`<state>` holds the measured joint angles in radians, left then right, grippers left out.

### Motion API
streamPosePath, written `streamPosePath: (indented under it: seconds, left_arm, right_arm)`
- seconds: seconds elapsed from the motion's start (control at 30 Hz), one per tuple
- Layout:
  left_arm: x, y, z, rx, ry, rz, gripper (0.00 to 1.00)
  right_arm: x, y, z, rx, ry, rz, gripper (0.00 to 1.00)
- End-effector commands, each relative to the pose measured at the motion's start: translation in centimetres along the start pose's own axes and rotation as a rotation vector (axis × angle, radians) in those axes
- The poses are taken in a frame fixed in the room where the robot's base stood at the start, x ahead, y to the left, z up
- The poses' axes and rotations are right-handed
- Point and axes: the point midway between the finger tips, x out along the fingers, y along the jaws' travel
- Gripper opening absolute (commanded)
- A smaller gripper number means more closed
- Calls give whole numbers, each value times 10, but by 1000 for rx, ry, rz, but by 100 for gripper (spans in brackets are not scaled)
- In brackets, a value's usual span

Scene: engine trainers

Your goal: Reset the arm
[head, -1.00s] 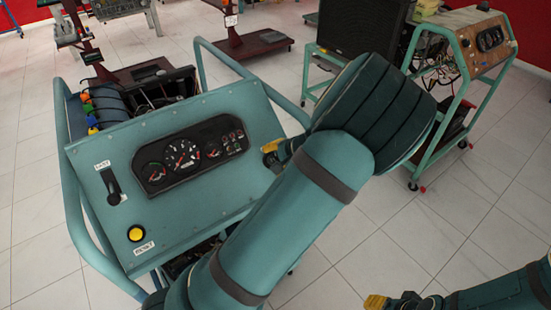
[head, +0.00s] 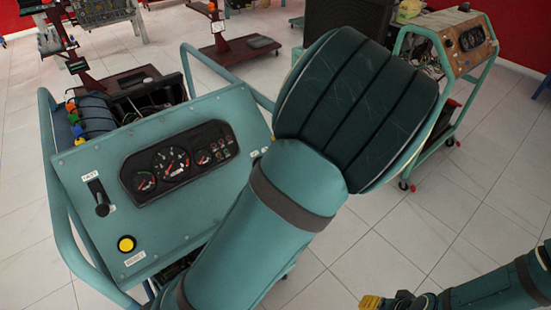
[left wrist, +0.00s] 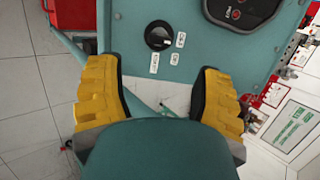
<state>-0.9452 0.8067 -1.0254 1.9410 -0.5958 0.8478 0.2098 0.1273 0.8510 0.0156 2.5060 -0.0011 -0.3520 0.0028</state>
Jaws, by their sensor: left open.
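A teal engine trainer stands at the left in the head view, with a sloped panel (head: 205,190). The panel carries a dark gauge cluster (head: 178,162), a black lever (head: 99,198) under a white label, and a yellow button (head: 126,244) above another label. My left arm crosses the panel's right part and hides most of my left gripper there. In the left wrist view my left gripper (left wrist: 160,95) is open and empty, its yellow fingers apart before a teal panel with a round black knob (left wrist: 158,36). My right gripper (head: 371,302) is at the bottom edge, mostly cut off.
A second trainer frame (head: 435,110) on casters stands at the back right, beside a dark radiator-like block (head: 345,18). Dark red stands (head: 240,48) are behind. Coloured caps (head: 75,122) sit at the near trainer's left. Tiled floor is free at centre right.

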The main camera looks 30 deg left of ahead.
Motion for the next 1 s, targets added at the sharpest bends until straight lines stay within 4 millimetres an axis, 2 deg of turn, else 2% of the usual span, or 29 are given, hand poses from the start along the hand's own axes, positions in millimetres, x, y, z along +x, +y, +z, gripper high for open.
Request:
streamPosePath:
  seconds: [0.1, 0.23, 0.77, 0.87, 0.97, 1.0]
  left_arm:
    - [-13, 0, 0, 0, 2, 1, 66]
    - [-19, 0, 0, 0, 0, 0, 66]
    - [-16, 3, 0, 3, -2, 10, 66]
    - [2, 21, 2, 19, -2, 62, 66]
    - [34, 60, 5, 44, 3, 176, 66]
    - [48, 80, 9, 50, 7, 238, 66]
  right_arm:
    - [0, 0, 0, 0, 0, 0, 47]
    - [0, 0, 0, 0, 0, 0, 47]
    - [0, 0, 0, 0, 0, 0, 47]
    - [0, 0, 0, 0, 0, 0, 47]
    - [0, 0, 0, 0, 0, 0, 47]
    - [0, 0, 0, 0, 0, 0, 47]
